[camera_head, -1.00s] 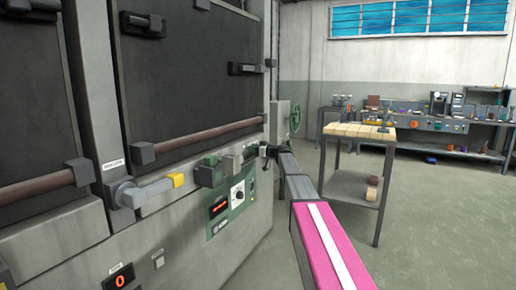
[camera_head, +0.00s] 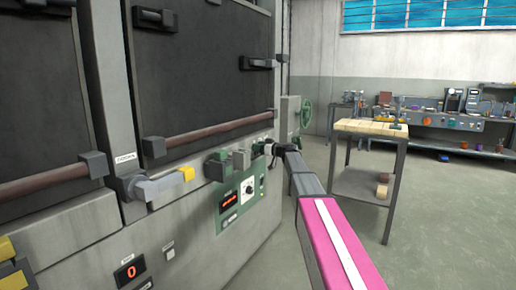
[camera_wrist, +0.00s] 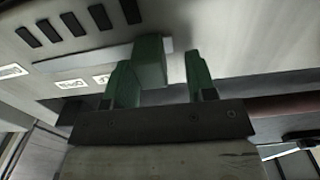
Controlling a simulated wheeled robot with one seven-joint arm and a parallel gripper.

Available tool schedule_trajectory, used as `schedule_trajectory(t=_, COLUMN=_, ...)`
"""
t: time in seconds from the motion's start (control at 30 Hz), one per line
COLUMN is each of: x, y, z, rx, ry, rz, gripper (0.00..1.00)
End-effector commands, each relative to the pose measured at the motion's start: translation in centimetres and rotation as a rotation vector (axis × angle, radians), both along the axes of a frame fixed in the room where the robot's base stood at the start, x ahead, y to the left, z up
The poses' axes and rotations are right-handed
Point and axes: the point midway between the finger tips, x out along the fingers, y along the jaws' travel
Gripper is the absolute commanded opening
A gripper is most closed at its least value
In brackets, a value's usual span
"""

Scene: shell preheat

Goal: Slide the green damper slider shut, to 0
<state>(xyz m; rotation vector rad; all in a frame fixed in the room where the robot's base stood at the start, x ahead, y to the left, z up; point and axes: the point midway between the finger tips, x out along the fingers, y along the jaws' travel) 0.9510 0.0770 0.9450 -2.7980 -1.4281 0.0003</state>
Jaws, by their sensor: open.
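In the wrist view the green damper slider (camera_wrist: 151,62) is a block on a pale rail on the oven's wall. My gripper (camera_wrist: 160,82) is open, with its two green fingers on either side of the block. The left finger is close to the block and there is a wider gap to the right finger; I cannot tell whether any finger touches it. In the head view my gripper (camera_head: 262,149) is at the panel's right end, small and partly hidden by my arm. Green and grey-green blocks (camera_head: 217,168) show just left of it; which is the slider is unclear there.
A grey lever with a yellow end (camera_head: 187,173) sticks out left of the panel. A red display (camera_head: 229,200) and a dial (camera_head: 249,188) sit below. Brown door bars (camera_head: 210,133) run above.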

Motion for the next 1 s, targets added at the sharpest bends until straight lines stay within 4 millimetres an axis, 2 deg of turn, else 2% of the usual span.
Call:
schedule_trajectory(t=0.4, x=-4.4, y=-5.7, z=0.0, rx=0.000, ry=0.000, rz=-0.001, gripper=0.51)
schedule_trajectory(t=0.6, x=-5.8, y=-7.7, z=0.0, rx=0.000, ry=0.000, rz=0.001, gripper=0.51)
schedule_trajectory(t=1.0, x=-6.2, y=-8.4, z=0.0, rx=0.000, ry=0.000, rz=0.002, gripper=0.51)
